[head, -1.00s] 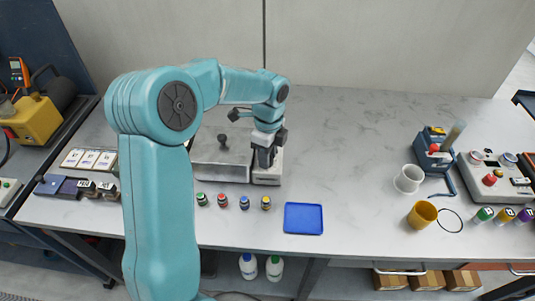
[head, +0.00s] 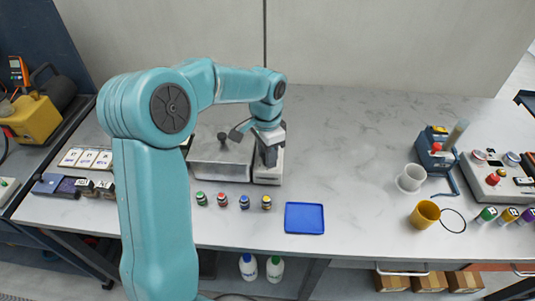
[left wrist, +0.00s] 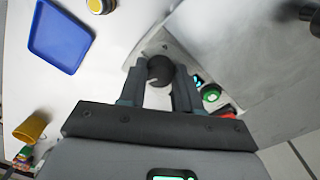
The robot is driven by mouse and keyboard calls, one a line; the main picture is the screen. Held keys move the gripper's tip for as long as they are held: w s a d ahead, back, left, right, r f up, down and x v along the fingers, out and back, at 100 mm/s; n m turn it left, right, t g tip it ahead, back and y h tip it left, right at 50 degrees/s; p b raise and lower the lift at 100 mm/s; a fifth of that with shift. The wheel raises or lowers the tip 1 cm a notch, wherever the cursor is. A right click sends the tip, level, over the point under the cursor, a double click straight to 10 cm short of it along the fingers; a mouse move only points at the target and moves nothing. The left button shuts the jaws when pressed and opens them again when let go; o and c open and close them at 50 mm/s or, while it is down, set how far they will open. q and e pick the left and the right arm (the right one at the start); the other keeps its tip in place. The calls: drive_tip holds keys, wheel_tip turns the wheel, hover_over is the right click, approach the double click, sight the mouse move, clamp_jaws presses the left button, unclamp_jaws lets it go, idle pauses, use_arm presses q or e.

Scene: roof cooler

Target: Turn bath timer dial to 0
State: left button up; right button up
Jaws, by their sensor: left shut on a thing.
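The bath timer dial (left wrist: 160,71) is a dark round knob on the bath's light control panel. In the left wrist view it sits between the two fingers of my left gripper (left wrist: 160,84), which is shut on it. In the head view my left gripper (head: 269,158) points down over the panel (head: 268,177) at the right end of the metal bath (head: 220,158). The gripper hides the dial there. A small lit display (left wrist: 197,80) and a green button (left wrist: 211,94) are beside the dial. The dial's reading is not legible. My right gripper is not in view.
A blue tray (head: 304,218) and several small capped bottles (head: 244,202) lie in front of the bath. A white cup (head: 410,178), an orange cup (head: 424,214) and a blue device (head: 436,150) stand at right. The middle of the table is clear.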

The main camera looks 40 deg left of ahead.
use_arm(q)
drive_tip(key=n+b, duration=0.1)
drive_tip(key=n, duration=0.4)
drive_tip(key=shift+n, duration=0.3)
drive_tip(key=n+b, duration=0.1)
drive_tip(key=n, duration=0.5)
drive_tip(key=shift+t, duration=0.3)
drive_tip(key=n+b, duration=0.1)
drive_tip(key=n, duration=0.4)
drive_tip(key=shift+n, duration=0.4)
drive_tip(key=n+b, duration=0.1)
drive_tip(key=n, duration=0.4)
drive_tip(key=shift+r+y, duration=0.1)
drive_tip(key=shift+y, duration=0.2)
drive_tip(key=o, duration=1)
drive_tip(key=shift+o, duration=0.2)
drive_tip(key=shift+d, duration=0.1)
wheel_tip(320, 180, up, 16)
drive_tip(key=p, duration=0.2)
drive_tip(key=shift+s, duration=0.4)
